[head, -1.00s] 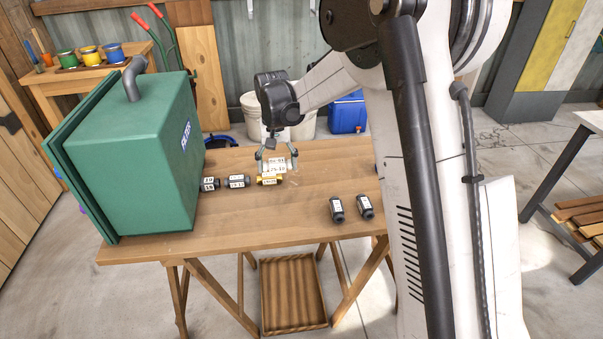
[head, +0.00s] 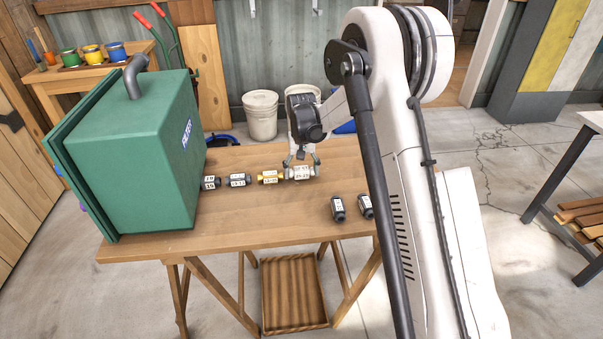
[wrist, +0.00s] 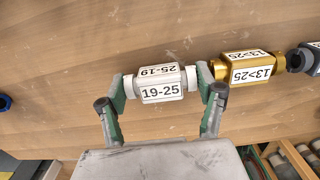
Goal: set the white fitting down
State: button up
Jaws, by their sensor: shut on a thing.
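My gripper (head: 301,160) is shut on the white fitting (head: 299,173), holding it by its two ends. In the wrist view, the white fitting (wrist: 160,84) lies level between the fingertips (wrist: 162,88), with labels reading 19-25 and 25-19. The brass fitting (head: 268,177) sits on the table close to its left in the head view. In the wrist view, one finger is between the white fitting and the brass fitting (wrist: 247,67). The white fitting is at or very near the table top; I cannot tell whether it touches.
On the wooden table (head: 240,225), two dark fittings (head: 237,180) (head: 209,183) continue the row toward the green filter box (head: 150,165). Two more dark fittings (head: 338,208) (head: 366,206) stand at the front right. The table's front middle is clear.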

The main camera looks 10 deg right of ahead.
jog(key=shift+f, duration=0.25)
jog(key=shift+f, duration=0.2)
jog(key=o, duration=0.9)
jog(key=shift+r, duration=0.15)
